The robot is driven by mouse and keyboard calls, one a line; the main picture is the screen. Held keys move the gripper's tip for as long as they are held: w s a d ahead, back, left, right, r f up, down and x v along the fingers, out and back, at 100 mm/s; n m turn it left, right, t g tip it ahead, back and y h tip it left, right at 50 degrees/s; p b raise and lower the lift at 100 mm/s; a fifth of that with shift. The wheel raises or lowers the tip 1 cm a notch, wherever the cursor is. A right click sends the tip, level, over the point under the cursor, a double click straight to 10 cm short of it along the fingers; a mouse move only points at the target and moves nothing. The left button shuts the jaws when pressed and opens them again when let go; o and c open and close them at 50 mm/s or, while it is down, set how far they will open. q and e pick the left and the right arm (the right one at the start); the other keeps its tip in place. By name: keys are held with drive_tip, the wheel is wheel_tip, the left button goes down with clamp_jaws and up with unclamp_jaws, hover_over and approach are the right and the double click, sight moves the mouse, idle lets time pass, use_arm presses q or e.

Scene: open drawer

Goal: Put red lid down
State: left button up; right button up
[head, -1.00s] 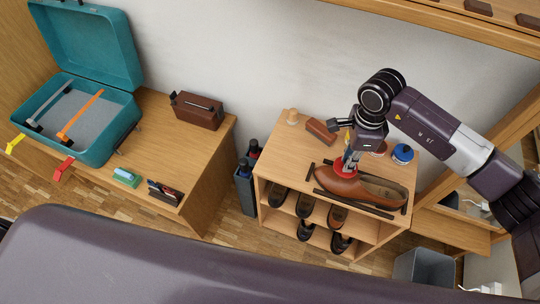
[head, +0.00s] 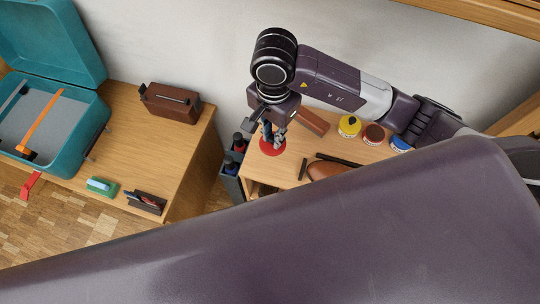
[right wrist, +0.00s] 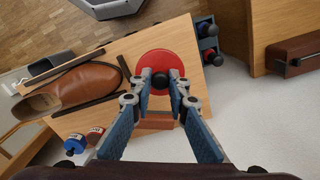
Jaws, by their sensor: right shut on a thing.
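The round red lid (head: 272,150) is in my right gripper (head: 272,136), at the left end of the wooden shelf top (head: 286,174). In the right wrist view the fingers (right wrist: 160,80) are closed on a dark knob in the middle of the lid (right wrist: 160,60). The lid lies flat over the shelf's corner; whether it touches the wood I cannot tell. The brown shoe (right wrist: 76,88) lies beside it, apart from the lid. My left gripper is in neither view.
A reddish-brown block (head: 313,122) and yellow (head: 350,126), brown-red (head: 373,134) and blue (head: 399,143) tins stand along the shelf's back. Dark bars (right wrist: 95,104) frame the shoe. A bottle holder (head: 233,160) is left of the shelf. My dark body hides the foreground.

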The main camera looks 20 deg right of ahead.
wheel_tip(320, 180, down, 13)
drive_tip(key=shift+r, duration=0.1)
drive_tip(key=shift+w+f, duration=0.1)
drive_tip(key=shift+f, duration=0.1)
drive_tip(key=shift+f, duration=0.15)
drive_tip(key=o, duration=0.8)
drive_tip(key=shift+o, duration=0.2)
